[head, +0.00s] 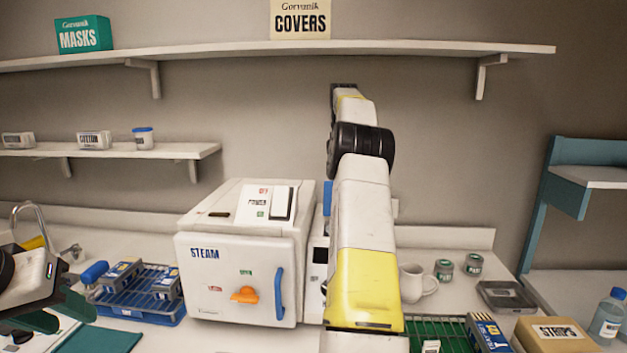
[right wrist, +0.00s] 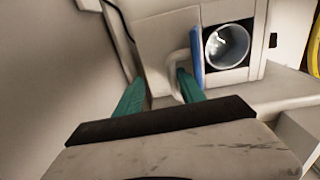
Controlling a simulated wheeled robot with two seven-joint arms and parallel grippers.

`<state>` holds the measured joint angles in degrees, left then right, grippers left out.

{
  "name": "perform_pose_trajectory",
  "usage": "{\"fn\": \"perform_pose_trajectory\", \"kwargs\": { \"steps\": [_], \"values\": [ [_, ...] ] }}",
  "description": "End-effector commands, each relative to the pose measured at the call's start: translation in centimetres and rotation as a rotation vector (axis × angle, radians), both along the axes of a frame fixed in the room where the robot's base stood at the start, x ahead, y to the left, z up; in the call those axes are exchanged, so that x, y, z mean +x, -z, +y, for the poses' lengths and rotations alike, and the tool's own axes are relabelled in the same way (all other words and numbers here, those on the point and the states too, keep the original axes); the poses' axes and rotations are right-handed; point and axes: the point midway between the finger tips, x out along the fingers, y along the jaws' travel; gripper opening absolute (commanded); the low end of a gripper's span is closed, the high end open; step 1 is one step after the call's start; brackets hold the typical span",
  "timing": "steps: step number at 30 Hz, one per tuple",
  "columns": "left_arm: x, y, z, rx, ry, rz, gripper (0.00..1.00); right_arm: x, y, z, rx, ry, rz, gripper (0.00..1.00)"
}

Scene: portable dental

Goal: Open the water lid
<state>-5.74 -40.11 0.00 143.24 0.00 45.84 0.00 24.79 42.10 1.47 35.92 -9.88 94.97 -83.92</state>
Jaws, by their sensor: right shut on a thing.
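A white machine (head: 318,255) stands right of the steam unit, mostly hidden behind my right arm. A blue lid (right wrist: 197,62) with a white handle (right wrist: 178,62) shows edge-on in the right wrist view, swung up beside a round metal-lined opening (right wrist: 228,46) that is uncovered. A strip of this blue lid (head: 327,198) stands upright above the machine in the head view. My right gripper (right wrist: 160,88) is shut on the white handle, one teal finger on each side. In the head view it is hidden behind my arm. My left gripper (head: 58,315) is open and empty at the far left.
The steam unit (head: 240,255) with a blue handle stands left of my right arm. A blue wire basket (head: 150,312) with boxes is near my left gripper. A white jug (head: 415,282), small jars and a green rack (head: 440,328) lie to the right. A shelf (head: 300,49) runs above.

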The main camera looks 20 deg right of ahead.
Motion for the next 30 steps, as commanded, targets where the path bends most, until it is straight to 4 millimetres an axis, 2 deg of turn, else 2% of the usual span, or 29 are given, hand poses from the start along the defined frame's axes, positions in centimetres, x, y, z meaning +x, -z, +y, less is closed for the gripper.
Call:
{"fn": "perform_pose_trajectory", "kwargs": {
  "steps": [5, 11, 21, 30],
  "values": [
    [0.0, 0.0, 0.0, 0.000, 0.000, 0.000, 0.36, 0.0, -0.5, 0.1, -0.005, -0.001, -0.011, 0.32],
    [0.0, 0.0, 0.0, 0.000, 0.000, 0.000, 0.36, -1.5, -1.6, 1.0, -0.004, -0.001, -0.010, 0.32],
    [0.0, 0.0, 0.0, 0.000, 0.000, 0.000, 0.36, -6.2, -2.9, 3.8, -0.001, -0.001, -0.004, 0.32],
    [0.0, 0.0, 0.0, 0.000, 0.000, 0.000, 0.36, -10.2, -1.7, 7.0, 0.000, -0.003, -0.001, 0.32]
  ]
}}
